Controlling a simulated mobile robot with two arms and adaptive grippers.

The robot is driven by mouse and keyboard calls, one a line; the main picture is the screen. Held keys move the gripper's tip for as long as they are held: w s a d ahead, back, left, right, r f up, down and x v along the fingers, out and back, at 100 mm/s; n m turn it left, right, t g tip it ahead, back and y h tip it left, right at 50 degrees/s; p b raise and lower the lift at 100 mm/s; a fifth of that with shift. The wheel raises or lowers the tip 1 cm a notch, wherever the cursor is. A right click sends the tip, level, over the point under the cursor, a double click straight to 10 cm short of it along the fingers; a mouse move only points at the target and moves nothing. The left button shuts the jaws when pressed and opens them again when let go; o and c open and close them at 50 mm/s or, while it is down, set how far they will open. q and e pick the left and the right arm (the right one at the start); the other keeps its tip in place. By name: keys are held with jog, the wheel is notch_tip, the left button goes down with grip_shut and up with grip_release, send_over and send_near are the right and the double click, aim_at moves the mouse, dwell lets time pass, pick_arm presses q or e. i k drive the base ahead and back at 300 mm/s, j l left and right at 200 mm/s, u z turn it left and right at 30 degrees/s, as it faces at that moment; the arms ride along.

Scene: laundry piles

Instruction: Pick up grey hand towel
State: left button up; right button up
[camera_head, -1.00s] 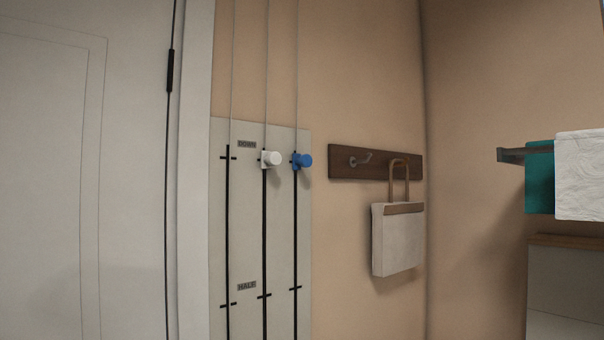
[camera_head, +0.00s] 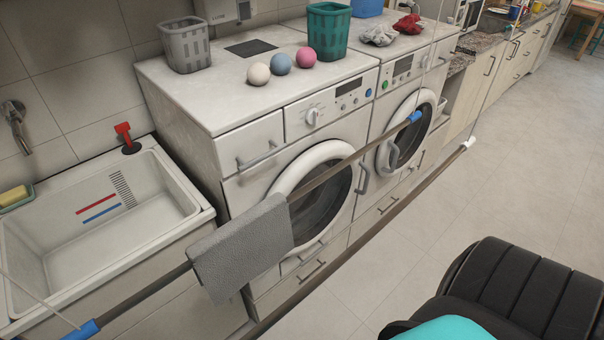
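The grey hand towel (camera_head: 242,248) hangs folded over a dark bar (camera_head: 325,178) with blue ends. The bar is suspended on thin lines and slants across the view in front of the sink and washing machine. The towel has a rough, textured surface and hangs clear of the floor. Neither of my grippers is in view.
A second bar with a white end (camera_head: 468,143) hangs alongside. Behind are a sink (camera_head: 180,195) and two front-loading machines, the nearer one (camera_head: 225,105) carrying a grey basket (camera_head: 186,46), a teal basket (camera_head: 328,30) and three balls. Tiled floor (camera_head: 485,190) is open on the right.

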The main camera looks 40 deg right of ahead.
aim_at(244, 246)
jog(key=z, duration=0.7)
